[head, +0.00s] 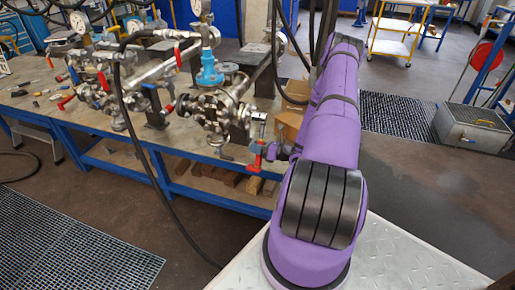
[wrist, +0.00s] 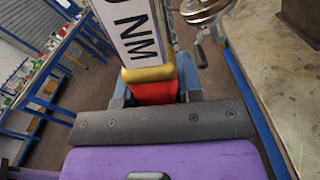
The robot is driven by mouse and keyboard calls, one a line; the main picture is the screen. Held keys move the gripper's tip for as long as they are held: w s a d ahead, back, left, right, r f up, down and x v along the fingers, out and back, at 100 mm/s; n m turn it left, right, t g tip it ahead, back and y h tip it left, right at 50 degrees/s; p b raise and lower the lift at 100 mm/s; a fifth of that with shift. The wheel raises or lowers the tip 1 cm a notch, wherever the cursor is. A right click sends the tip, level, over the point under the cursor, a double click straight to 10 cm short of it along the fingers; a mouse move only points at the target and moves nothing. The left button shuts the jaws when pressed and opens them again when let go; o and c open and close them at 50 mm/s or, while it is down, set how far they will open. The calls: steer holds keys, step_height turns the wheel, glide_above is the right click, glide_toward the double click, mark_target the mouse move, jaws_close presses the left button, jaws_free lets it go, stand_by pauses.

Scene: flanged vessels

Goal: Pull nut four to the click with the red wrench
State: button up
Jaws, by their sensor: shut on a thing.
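The red wrench (wrist: 155,92) is in the jaws of my gripper (wrist: 158,82) in the wrist view. Its grip is red with a yellow band, and a white scale plate marked NM runs away from me. Its far end is out of that view. In the head view the red of the wrench (head: 255,163) shows beside my gripper (head: 267,152), below a flanged steel vessel (head: 218,112) at the bench's front edge. The wrench's upper end is close to the vessel's right side; I cannot tell whether it sits on a nut. Nut four cannot be picked out.
The workbench (head: 190,198) carries more valves and pipework (head: 105,85) and loose tools to the left. A black hose (head: 150,165) hangs in front of it. In the wrist view the bench edge (wrist: 258,95) runs close on the right. Open floor (head: 410,185) lies right.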

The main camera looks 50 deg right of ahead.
steer(key=shift+x, duration=1.25)
steer(key=shift+a+r, duration=0.1)
steer(key=shift+s+a+r+m, duration=1.15)
steer(key=shift+a+r+m, duration=1.35)
steer(key=shift+m, duration=1)
steer(key=v, duration=0.4)
steer(key=shift+s+d+f, duration=0.1)
steer(key=shift+s+f, duration=0.05)
steer(key=shift+s, duration=0.4)
